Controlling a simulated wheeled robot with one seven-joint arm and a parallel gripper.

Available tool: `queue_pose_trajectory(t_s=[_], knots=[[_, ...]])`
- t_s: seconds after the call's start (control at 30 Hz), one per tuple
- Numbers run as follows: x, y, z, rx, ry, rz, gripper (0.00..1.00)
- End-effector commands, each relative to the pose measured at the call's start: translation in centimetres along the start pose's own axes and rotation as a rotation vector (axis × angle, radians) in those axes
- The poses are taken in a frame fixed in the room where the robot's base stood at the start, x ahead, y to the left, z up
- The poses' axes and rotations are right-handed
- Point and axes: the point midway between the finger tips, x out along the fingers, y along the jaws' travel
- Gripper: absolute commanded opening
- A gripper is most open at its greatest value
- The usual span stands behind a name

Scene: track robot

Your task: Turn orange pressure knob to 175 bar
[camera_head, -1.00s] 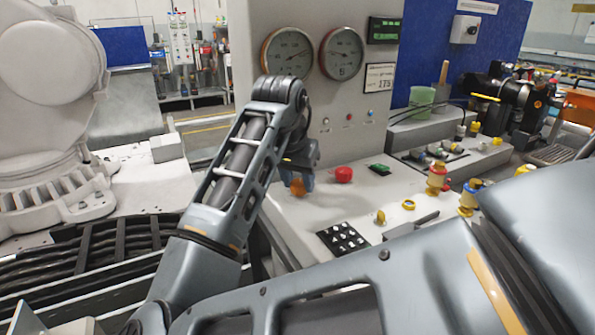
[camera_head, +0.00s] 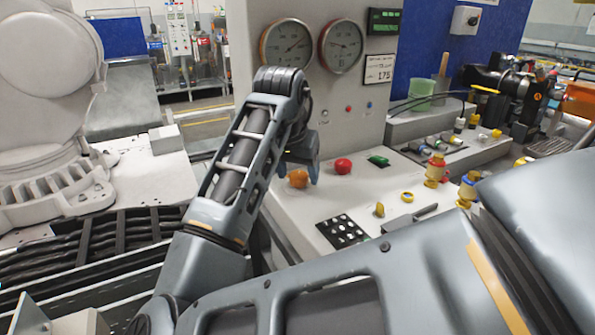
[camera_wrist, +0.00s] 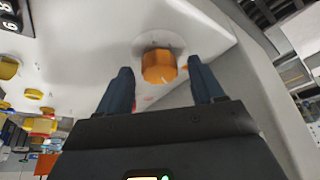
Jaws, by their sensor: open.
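The orange pressure knob (camera_head: 298,178) sits on the white console at its left end, just left of a red button. In the wrist view the orange knob (camera_wrist: 158,68) stands on a round pale base, with a small light mark on its face. My gripper (camera_wrist: 160,75) is open, with one dark finger on each side of the knob and visible gaps between. In the head view my gripper (camera_head: 312,165) is partly hidden by my arm, just beside the knob. A card reading 175 (camera_head: 379,69) is on the panel. Two round gauges stand left of it, the left gauge (camera_head: 286,44) and right gauge (camera_head: 341,46).
A red mushroom button (camera_head: 343,166) and a green switch (camera_head: 378,160) are close right of the knob. A black keypad (camera_head: 342,231) and yellow knob (camera_head: 379,210) are nearer. The gauge panel (camera_head: 330,95) rises behind. A green display (camera_head: 383,21) is too small to read.

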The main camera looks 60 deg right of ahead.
Motion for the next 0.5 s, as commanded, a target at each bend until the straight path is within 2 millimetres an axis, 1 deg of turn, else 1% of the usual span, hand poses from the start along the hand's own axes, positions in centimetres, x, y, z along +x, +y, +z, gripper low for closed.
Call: queue_pose_trajectory(t_s=[0.13,0.3,0.4,0.5], knots=[[-1.7,0.0,-0.1,0.001,0.001,-0.001,0.67],[-4.6,0.0,-0.1,0.002,0.002,-0.003,0.67],[-6.0,0.0,-0.1,0.001,0.002,-0.002,0.67],[-7.0,0.0,0.0,0.001,0.000,-0.001,0.67]])
